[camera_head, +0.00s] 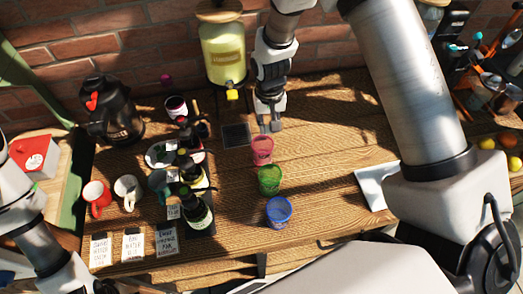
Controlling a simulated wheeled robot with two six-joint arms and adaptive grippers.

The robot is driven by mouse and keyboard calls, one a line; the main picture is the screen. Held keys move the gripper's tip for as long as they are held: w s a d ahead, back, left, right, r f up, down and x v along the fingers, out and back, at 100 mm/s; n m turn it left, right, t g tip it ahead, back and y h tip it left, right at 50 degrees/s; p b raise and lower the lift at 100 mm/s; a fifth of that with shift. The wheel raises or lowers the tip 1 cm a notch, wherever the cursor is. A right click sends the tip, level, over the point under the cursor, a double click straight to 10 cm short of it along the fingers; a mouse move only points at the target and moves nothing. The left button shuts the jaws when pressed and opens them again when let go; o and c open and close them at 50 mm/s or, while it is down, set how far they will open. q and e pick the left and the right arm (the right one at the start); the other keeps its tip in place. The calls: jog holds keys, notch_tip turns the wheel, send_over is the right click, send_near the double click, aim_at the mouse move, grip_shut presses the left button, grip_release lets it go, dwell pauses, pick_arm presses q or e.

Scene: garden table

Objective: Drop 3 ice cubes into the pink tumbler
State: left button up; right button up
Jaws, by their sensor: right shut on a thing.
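The pink tumbler (262,150) stands upright on the wooden table, at the back of a row with a green tumbler (271,180) and a blue tumbler (278,211). My right gripper (270,125) points down just behind and above the pink tumbler's rim. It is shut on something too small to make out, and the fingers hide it. I cannot tell any ice cubes in this view, nor what lies inside the pink tumbler. My left arm shows at the left edge, but its gripper is out of view.
A yellow drink dispenser (224,55) stands at the back, with a dark square tray (236,135) before it. Bottles, mugs and a black jug (110,112) crowd the left side. A white napkin (375,186) lies at right. The table between tumblers and napkin is clear.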

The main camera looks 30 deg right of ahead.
jog(key=shift+s+d, duration=0.1)
jog(key=o, duration=0.8)
notch_tip(320, 180, up, 12)
jog(key=shift+w, duration=0.2)
